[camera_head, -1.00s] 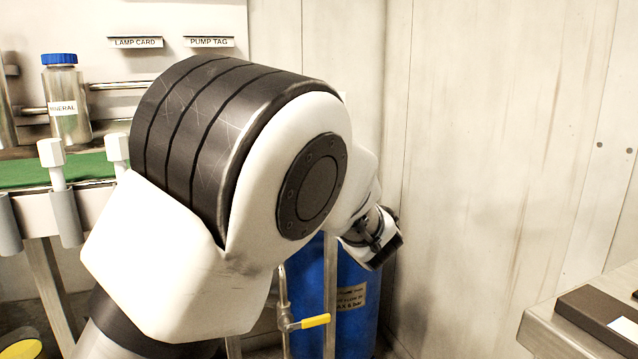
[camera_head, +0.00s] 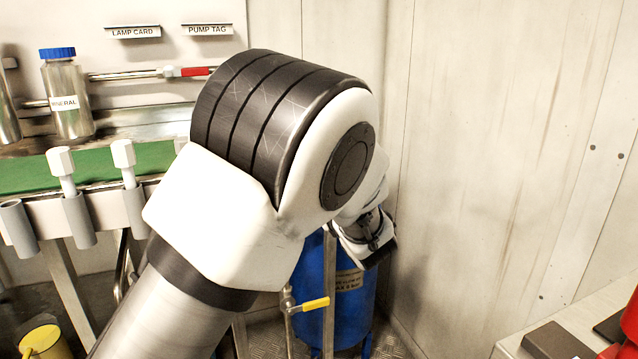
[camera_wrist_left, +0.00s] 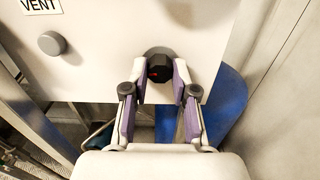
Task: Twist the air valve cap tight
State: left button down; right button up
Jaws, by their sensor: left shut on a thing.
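In the left wrist view, a dark faceted cap (camera_wrist_left: 158,68) with a small red mark sits on a round grey base on a white panel (camera_wrist_left: 108,58). I take it to be the air valve cap. My left gripper (camera_wrist_left: 160,78) is shut on it, one purple-grey finger on each side. In the head view my left gripper (camera_head: 370,242) is small, beyond my bulky arm, in front of a blue tank (camera_head: 350,295). The cap is hidden there. My right gripper is in neither view.
A yellow-handled valve (camera_head: 315,304) stands beside the blue tank. A grey knob (camera_wrist_left: 52,43) is left of the cap. A blue-lidded bottle (camera_head: 66,100) stands at the back left. A bench edge with a red object (camera_head: 630,322) is at lower right.

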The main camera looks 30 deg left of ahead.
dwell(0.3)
pick_arm(q)
jog(key=c, duration=0.9)
grip_release()
